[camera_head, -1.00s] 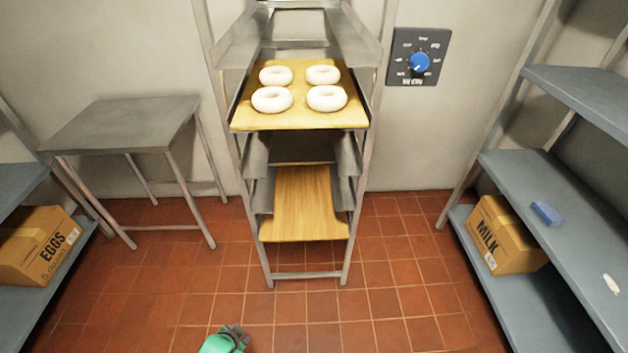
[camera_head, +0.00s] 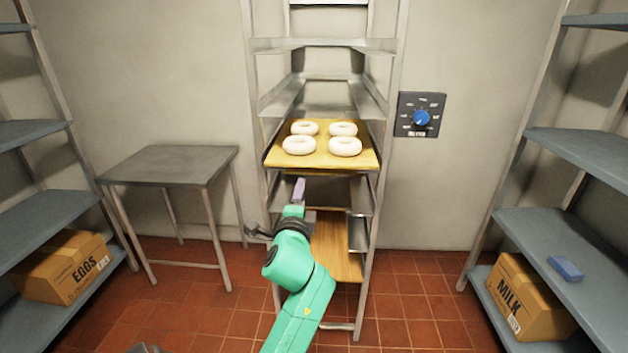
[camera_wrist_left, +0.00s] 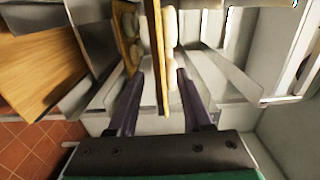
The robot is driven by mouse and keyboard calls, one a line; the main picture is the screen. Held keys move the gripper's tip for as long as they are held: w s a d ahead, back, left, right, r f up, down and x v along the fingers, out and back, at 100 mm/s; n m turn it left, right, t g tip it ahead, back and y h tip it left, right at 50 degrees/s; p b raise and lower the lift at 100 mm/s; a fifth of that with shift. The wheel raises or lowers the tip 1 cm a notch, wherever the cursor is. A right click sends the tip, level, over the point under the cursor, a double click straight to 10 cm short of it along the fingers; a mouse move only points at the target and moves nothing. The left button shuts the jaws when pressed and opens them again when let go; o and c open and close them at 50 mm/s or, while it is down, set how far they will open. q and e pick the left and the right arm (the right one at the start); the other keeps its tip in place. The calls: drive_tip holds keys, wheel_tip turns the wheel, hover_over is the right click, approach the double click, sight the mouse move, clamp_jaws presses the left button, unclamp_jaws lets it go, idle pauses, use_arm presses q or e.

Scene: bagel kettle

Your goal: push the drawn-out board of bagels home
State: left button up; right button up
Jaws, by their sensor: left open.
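The wooden board (camera_head: 322,162) carries several pale bagels (camera_head: 345,146) and sits in the metal rack, its front edge extending toward me. My left gripper (camera_head: 300,188) is upright in front of the rack, just below the board's front edge in the picture. It is open, with a dark purple finger showing. In the left wrist view, the board's edge (camera_wrist_left: 159,60) lies between the two spread fingers (camera_wrist_left: 160,88), with bagels (camera_wrist_left: 171,45) beside it. I cannot tell whether the fingers touch it.
A bare wooden board (camera_head: 338,250) sits lower in the rack (camera_head: 372,230). A steel table (camera_head: 170,165) stands left. Blue shelves with an eggs box (camera_head: 65,268) and a milk box (camera_head: 525,300) flank both sides. A control dial (camera_head: 421,117) is on the wall, right of the rack.

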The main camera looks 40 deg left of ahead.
sight(307, 166)
use_arm(q)
drive_tip(key=b+x, duration=0.3)
drive_tip(key=x, duration=1.3)
drive_tip(key=shift+w+a, duration=0.15)
drive_tip(key=shift+w, duration=0.05)
clamp_jaws()
